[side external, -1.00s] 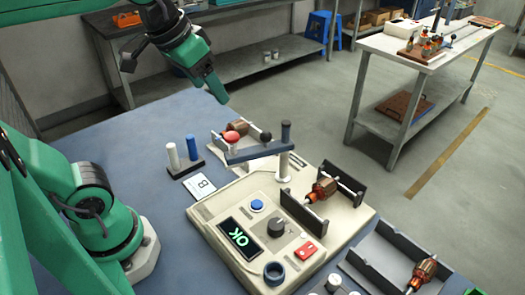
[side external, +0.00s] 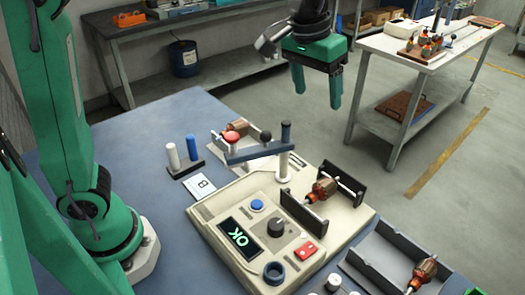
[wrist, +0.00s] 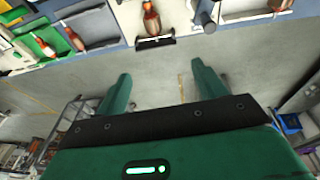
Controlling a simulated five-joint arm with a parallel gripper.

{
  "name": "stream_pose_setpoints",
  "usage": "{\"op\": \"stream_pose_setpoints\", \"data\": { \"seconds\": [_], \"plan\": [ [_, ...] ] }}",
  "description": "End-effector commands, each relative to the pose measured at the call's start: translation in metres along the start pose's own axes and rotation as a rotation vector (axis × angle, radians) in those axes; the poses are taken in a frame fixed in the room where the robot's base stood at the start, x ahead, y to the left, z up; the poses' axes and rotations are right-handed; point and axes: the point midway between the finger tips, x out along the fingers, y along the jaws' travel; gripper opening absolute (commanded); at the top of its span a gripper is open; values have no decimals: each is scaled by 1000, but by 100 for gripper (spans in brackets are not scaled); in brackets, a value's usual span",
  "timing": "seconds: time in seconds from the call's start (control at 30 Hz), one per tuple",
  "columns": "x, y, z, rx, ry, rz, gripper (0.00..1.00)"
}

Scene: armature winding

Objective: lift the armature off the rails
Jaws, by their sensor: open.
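The armature (side external: 322,190), with a copper-brown body and an orange end, lies across two upright black rails (side external: 350,183) on the cream machine. It also shows at the top of the wrist view (wrist: 151,20), beside a black rail (wrist: 155,43). My gripper (side external: 316,101) hangs with its green fingers pointing down, above and behind the rails in the side view. Its fingers (wrist: 161,71) are spread apart with nothing between them. It is clear of the armature.
A grey tray (side external: 372,262) at lower right holds another armature (side external: 424,270). White and blue pegs (side external: 173,156) stand at left. Floor lies beyond the blue table.

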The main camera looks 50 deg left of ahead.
Motion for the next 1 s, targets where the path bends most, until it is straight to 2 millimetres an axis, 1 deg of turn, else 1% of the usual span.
{"op": "stream_pose_setpoints", "data": {
  "seconds": [0.2,0.43,0.63,0.77,0.93,1.0],
  "plan": [
    [12,17,-9,0,-23,-3,70],
    [23,30,-16,-1,-39,-6,70],
    [47,27,-10,-2,-40,-6,70],
    [69,25,-5,-1,-41,-7,70],
    [103,22,2,-1,-41,-7,70],
    [122,21,6,-1,-42,-8,70]
  ]
}}
